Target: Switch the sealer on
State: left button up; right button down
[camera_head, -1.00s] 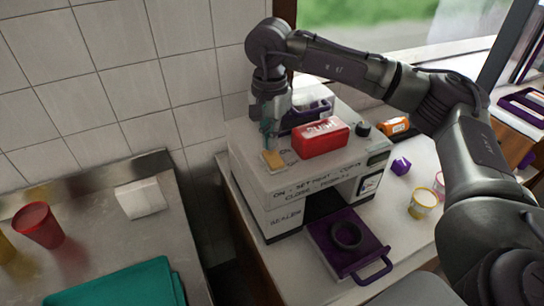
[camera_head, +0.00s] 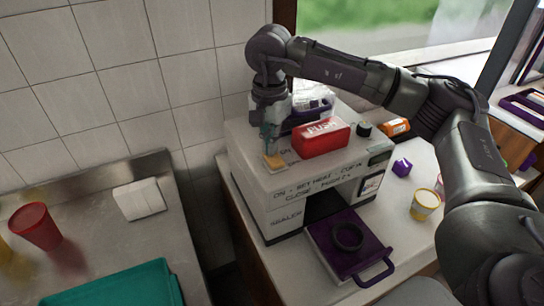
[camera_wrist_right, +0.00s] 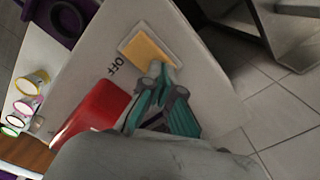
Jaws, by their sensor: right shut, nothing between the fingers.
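The sealer (camera_head: 290,205) is a white box machine on the counter, with lettering on its front. A yellow-orange rocker switch (camera_head: 274,161) in a pale frame sits on its top at the left. In the right wrist view the switch (camera_wrist_right: 148,50) is next to the lettering "OFF". My right gripper (camera_head: 270,148) points down with its fingertips at the switch. In the right wrist view its teal fingers (camera_wrist_right: 157,72) are shut and empty, with the tips at the switch's edge; I cannot tell whether they press it. My left gripper is not in view.
A red PUSH block (camera_head: 321,138) stands on the sealer right of my gripper. A purple tray (camera_head: 326,240) with a dark ring (camera_head: 347,237) sticks out in front. Cups (camera_head: 424,204) stand to the right. A steel counter (camera_head: 100,243) is at left.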

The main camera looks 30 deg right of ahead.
jog(key=shift+r+p, duration=2.1)
jog(key=shift+r, duration=1.4)
jog(key=shift+f, duration=0.1)
